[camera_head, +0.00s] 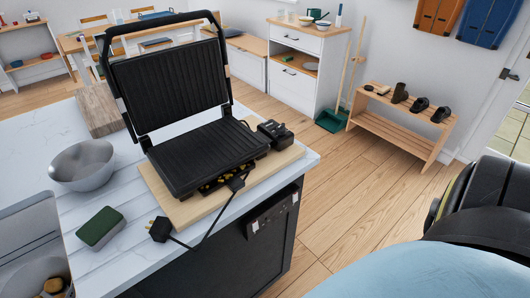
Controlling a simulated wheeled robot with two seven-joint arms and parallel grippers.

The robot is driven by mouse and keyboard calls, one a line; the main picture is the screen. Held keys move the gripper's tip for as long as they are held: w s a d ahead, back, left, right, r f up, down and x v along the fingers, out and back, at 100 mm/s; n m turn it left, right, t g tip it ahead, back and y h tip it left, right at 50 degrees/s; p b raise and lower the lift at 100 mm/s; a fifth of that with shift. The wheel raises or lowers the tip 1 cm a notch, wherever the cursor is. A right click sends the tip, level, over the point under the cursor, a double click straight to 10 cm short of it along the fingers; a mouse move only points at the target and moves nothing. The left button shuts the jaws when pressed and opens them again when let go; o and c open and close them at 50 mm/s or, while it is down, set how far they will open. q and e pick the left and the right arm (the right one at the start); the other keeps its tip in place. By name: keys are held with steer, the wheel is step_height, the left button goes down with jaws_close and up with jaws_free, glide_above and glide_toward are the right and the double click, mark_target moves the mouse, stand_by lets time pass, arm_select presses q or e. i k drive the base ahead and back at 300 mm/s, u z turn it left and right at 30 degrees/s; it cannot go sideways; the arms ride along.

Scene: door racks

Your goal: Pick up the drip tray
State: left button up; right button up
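An open black contact grill (205,153) stands on a light wooden board (168,203) at the counter's corner, its ribbed lid (172,85) raised. Under the lower plate's front right edge is a dark, narrow part with yellowish bits (222,183); it may be the drip tray, but the plate above hides most of it and I cannot tell for sure. A black cable with a plug (160,229) hangs over the board's front edge near it. Neither of my grippers is in view.
A metal bowl (83,166), a green sponge (100,228) and a wooden block (98,110) are on the white counter (130,262). A small black box (275,134) sits behind the grill's right side. Open floor (345,190) lies to the right.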

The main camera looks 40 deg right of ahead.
mark_target(233, 180)
steer(key=z, duration=0.65)
steer(key=i, duration=0.35)
steer(key=z, duration=0.1)
